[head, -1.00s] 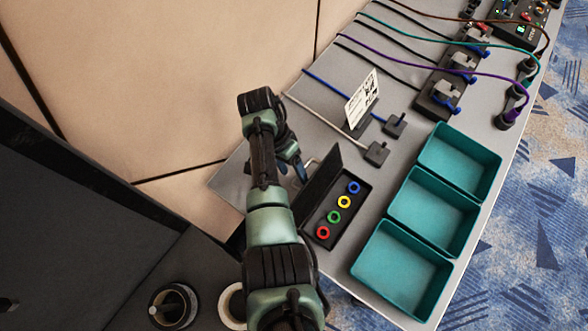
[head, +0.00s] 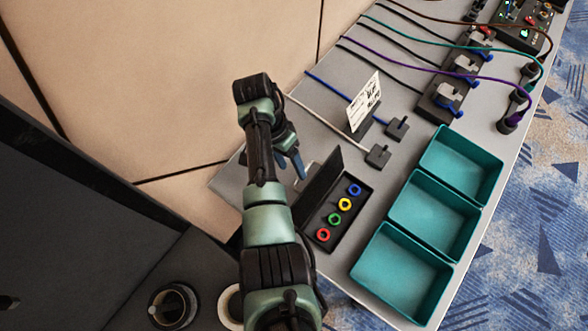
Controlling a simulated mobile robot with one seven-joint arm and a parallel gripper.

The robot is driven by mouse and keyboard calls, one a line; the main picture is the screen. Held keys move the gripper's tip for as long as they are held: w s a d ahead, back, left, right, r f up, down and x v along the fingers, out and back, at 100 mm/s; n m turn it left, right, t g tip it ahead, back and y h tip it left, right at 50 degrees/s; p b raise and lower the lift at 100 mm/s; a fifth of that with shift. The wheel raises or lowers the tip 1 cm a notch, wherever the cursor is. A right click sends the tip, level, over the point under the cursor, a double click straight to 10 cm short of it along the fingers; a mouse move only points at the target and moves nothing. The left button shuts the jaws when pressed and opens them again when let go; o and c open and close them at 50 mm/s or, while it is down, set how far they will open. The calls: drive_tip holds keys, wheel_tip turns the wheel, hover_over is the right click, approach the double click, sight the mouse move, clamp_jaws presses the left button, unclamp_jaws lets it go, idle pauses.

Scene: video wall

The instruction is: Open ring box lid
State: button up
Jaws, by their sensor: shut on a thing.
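The black ring box (head: 338,217) lies on the grey table and is open. Several coloured rings sit in a row inside: blue (head: 355,190), yellow (head: 345,204), green (head: 333,218) and red (head: 323,235). The lid (head: 320,187) stands raised along the box's left long side. My gripper (head: 291,165) is behind the lid, at its far left side, with blue fingers pointing down. It is shut on the lid, though the exact contact is small and partly hidden. My arm covers the near left end of the lid.
Three teal bins (head: 400,270) stand right of the box. A white card on a stand (head: 364,102) and cable plugs (head: 379,156) are behind it. A power strip with plugs (head: 445,95) is farther back. A beige wall (head: 200,80) rises left of the table.

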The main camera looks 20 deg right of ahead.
drive_tip(key=v, duration=0.9)
drive_tip(key=shift+a+r, duration=0.2)
drive_tip(key=shift+r, duration=0.05)
drive_tip(key=shift+w, duration=0.1)
